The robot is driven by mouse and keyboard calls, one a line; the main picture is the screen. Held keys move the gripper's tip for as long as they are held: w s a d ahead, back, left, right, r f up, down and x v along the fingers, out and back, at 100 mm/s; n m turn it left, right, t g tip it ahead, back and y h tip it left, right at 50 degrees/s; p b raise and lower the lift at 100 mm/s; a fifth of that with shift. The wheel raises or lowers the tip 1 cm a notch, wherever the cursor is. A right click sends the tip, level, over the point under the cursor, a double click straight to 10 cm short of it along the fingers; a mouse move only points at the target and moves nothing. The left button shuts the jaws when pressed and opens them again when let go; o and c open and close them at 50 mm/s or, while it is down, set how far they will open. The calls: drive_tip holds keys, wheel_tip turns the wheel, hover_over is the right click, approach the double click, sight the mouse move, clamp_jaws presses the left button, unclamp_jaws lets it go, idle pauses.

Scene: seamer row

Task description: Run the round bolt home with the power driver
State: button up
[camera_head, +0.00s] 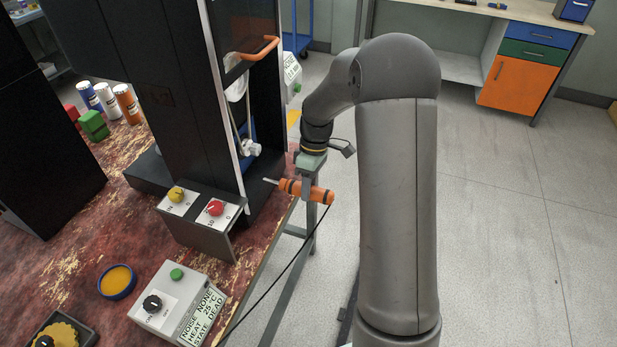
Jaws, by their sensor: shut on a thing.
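My gripper (309,177) is shut on the orange power driver (318,193), near the right edge of the worn red bench. The driver lies level, with its thin grey bit (270,181) pointing left toward the open side of the tall black machine (173,100). A black cord (290,265) runs from the driver down to the lower left. The bit's tip is apart from anything I can make out. I cannot make out the round bolt; a small white fitting (252,149) shows inside the machine's opening.
A panel with a yellow knob (176,194) and a red knob (215,208) stands below the machine. A control box (180,303), a blue-rimmed dish (117,281) and several cans (107,100) occupy the bench. An orange handle (260,50) juts from the machine's door. Floor at right is clear.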

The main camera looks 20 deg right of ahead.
sight(283, 180)
drive_tip(key=shift+w+a, duration=0.7)
drive_tip(key=shift+a, duration=0.2)
drive_tip(key=shift+w+a, duration=0.65)
drive_tip(key=shift+a, duration=0.3)
drive_tip(key=shift+w+a, duration=0.7)
drive_tip(key=shift+a, duration=0.2)
drive_tip(key=shift+w+a, duration=0.15)
drive_tip(key=shift+s+d, duration=1)
drive_tip(key=shift+d, duration=0.25)
drive_tip(key=shift+s+d, duration=0.95)
drive_tip(key=shift+d, duration=0.25)
